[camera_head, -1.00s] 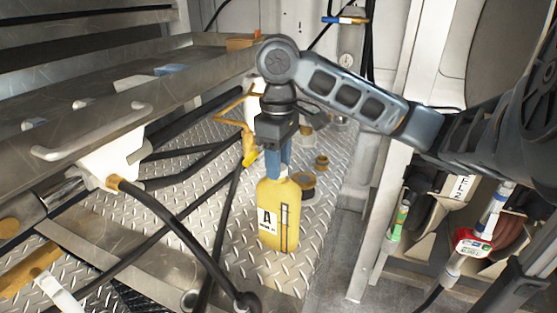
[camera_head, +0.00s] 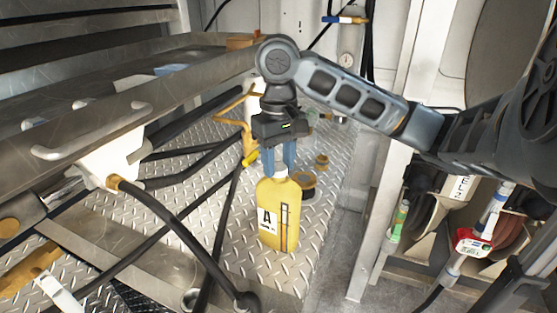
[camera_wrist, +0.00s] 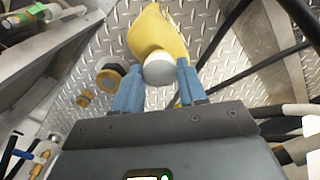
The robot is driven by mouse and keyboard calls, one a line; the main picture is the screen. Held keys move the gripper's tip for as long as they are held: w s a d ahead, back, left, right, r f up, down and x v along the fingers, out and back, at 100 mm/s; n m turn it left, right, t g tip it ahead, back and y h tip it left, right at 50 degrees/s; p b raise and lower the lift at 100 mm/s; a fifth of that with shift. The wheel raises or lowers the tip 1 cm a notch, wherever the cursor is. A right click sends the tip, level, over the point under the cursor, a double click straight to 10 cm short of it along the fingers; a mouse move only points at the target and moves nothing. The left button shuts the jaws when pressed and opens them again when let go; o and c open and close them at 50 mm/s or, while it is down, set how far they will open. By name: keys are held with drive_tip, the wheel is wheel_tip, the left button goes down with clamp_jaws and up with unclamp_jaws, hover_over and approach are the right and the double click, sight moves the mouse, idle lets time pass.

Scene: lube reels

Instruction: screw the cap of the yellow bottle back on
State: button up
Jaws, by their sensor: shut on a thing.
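The yellow bottle (camera_head: 279,222) stands upright on the diamond-plate floor, with a label marked "A" facing the head camera. Its white cap (camera_head: 281,169) is at the neck, between the blue fingers of my gripper (camera_head: 278,172). In the wrist view, the round white cap (camera_wrist: 160,68) is at the bottle's mouth and the yellow bottle body (camera_wrist: 157,32) is behind it. My gripper (camera_wrist: 157,78) points down over the bottle and is shut on the cap. The cap hides the neck thread, so I cannot tell how tightly it sits.
A dark round container with a yellowish top (camera_head: 303,186) stands just right of the bottle, with a small brass-coloured cap (camera_head: 321,161) behind. Black hoses (camera_head: 190,235) cross the left side. A shelf with reels and a red-labelled fitting (camera_head: 472,242) is at right.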

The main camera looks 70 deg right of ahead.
drive_tip(key=m, duration=0.4)
drive_tip(key=shift+m, duration=0.4)
drive_tip(key=shift+m, duration=0.4)
drive_tip(key=m, duration=0.4)
drive_tip(key=o, duration=1.5)
